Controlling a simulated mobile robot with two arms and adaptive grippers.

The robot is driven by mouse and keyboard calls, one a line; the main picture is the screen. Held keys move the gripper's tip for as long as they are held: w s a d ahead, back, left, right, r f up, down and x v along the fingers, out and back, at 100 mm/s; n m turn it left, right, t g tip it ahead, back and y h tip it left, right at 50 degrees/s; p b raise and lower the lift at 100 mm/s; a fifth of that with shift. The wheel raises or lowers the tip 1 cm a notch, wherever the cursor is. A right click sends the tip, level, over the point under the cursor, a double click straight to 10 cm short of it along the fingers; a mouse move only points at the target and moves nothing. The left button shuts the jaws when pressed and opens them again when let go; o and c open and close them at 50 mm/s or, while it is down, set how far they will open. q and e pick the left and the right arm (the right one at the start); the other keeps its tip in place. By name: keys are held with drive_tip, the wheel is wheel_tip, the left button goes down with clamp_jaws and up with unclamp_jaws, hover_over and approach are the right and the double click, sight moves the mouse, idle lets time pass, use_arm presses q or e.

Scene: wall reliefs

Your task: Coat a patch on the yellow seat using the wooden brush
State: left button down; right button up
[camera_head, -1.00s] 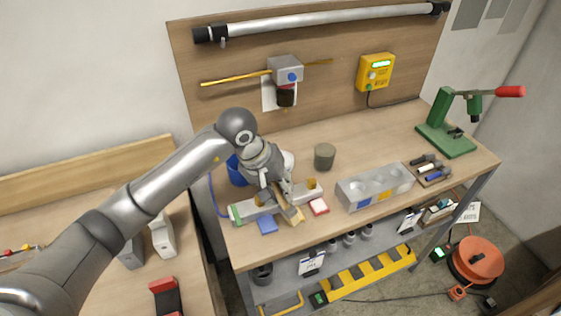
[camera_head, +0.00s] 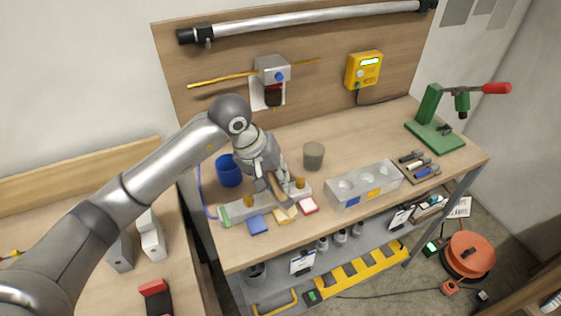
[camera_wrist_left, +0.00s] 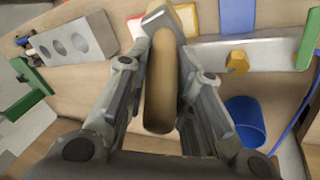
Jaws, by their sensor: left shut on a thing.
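My left gripper (camera_head: 270,183) is shut on the wooden brush (camera_head: 279,193), above the front left of the workbench. In the left wrist view the brush's long tan handle (camera_wrist_left: 158,85) lies between the two fingers (camera_wrist_left: 155,90). The brush points down toward the yellow seat (camera_head: 285,216), a small square pad at the bench's front edge. The seat shows partly behind the brush in the wrist view (camera_wrist_left: 184,20). I cannot tell whether the bristles touch it. My right gripper is not in view.
A blue seat (camera_head: 257,225) and a red-edged one (camera_head: 308,206) flank the yellow one. A grey bar with yellow knobs (camera_head: 237,208) lies behind them. A blue cup (camera_head: 229,170), a grey-green cup (camera_head: 313,155) and a grey block with holes (camera_head: 362,186) stand nearby.

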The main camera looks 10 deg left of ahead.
use_arm(q)
drive_tip(key=v, duration=0.2)
drive_tip(key=shift+w+d+r+p, duration=0.1)
drive_tip(key=shift+d+r+p, duration=0.05)
drive_tip(key=shift+r+p, duration=0.25)
drive_tip(key=shift+r, duration=0.4)
drive_tip(key=shift+w+d+r+p, duration=0.1)
drive_tip(key=shift+r+p, duration=0.2)
drive_tip(key=shift+r, duration=0.65)
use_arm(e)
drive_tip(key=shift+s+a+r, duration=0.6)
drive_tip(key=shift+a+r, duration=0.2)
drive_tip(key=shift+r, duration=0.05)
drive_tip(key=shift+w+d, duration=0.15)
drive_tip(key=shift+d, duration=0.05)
